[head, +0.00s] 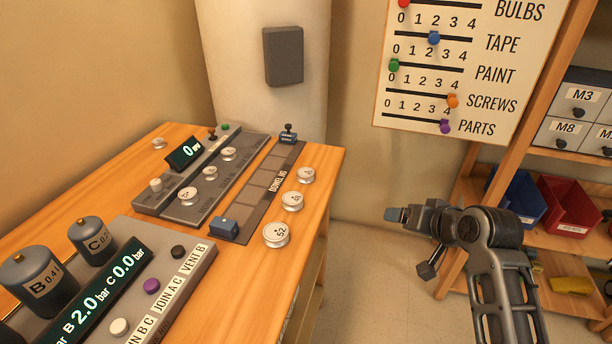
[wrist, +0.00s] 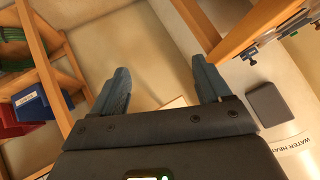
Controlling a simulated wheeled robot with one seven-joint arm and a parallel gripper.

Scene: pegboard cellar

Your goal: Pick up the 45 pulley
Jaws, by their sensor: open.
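Three silver pulleys stand in a row along the bench's right edge in the head view. The nearest pulley (head: 277,234) reads 52. The middle pulley (head: 293,201) and the far pulley (head: 306,175) carry labels too small to read surely, so I cannot tell for certain which is the 45 pulley. My gripper (head: 395,214) hangs in the air to the right of the bench, apart from the pulleys. In the wrist view my gripper (wrist: 160,75) has its blue fingers wide apart with nothing between them. No pulley shows in the wrist view.
A grey rig (head: 188,195) with more pulleys and a display stands on the wooden bench (head: 265,285). A dowel board (head: 262,190) lies beside the row. A pressure console (head: 180,280) is in front. Shelves with a red bin (head: 571,205) stand right.

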